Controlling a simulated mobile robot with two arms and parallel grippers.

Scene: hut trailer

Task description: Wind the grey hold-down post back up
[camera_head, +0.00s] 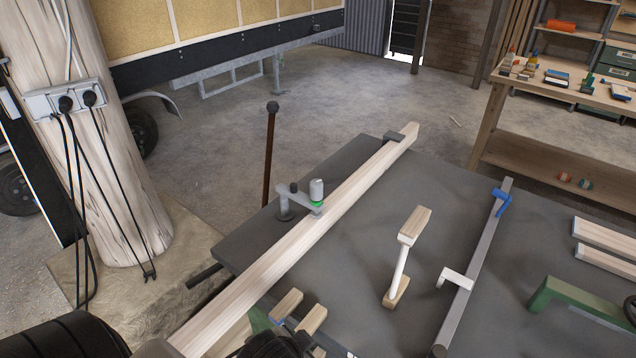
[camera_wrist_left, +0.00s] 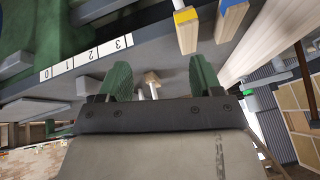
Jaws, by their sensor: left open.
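A grey hold-down post (camera_head: 285,203) stands on the dark workbench (camera_head: 345,255), at the far-left side of a long wooden beam (camera_head: 300,245). Its grey arm reaches to the beam's edge, where a pale knob with a green ring (camera_head: 316,192) stands upright. A small green-ringed part shows at the right of the left wrist view (camera_wrist_left: 249,95). My left gripper (camera_wrist_left: 160,68) has two green fingers spread apart with nothing held between them. In the head view it is low at the bottom edge (camera_head: 275,335), nearer than the post and apart from it, mostly cut off. My right gripper is not in view.
A wooden-ended piece with a white rod (camera_head: 399,268), a grey bar clamp (camera_head: 474,265) and a green frame (camera_head: 565,295) occupy the bench's right. A brown lever (camera_head: 269,155) rises behind the post.

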